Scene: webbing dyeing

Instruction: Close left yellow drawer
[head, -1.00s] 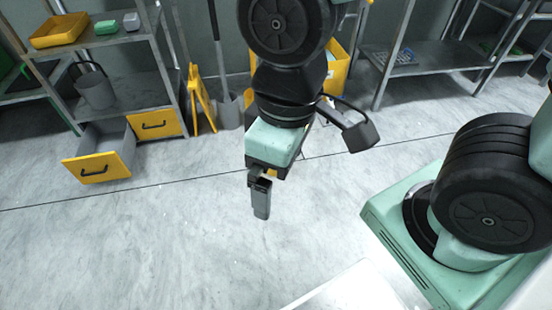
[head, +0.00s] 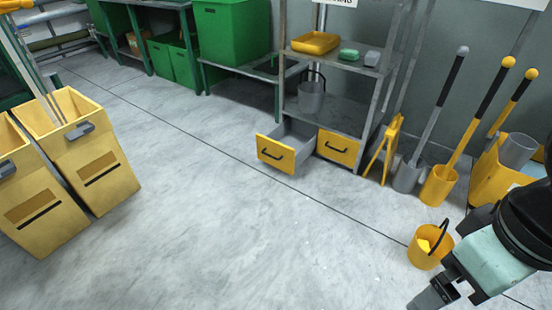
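The left yellow drawer (head: 276,152) is pulled out from the bottom of a grey metal shelf unit (head: 330,103). Its yellow front has a dark handle, and its grey box shows open behind. The right yellow drawer (head: 338,147) beside it is shut, with its own dark handle. My gripper (head: 432,297) is at the lower right edge of the head view, well to the right of and nearer than the open drawer. It touches neither drawer. Its fingers are seen from the side and partly cut off, so their opening is unclear.
A yellow bucket (head: 430,246) stands on the floor close to my gripper. A yellow folding sign (head: 385,150) and long-handled tools (head: 438,185) stand right of the shelf. Yellow bins (head: 88,150) stand at left. The floor before the open drawer is clear.

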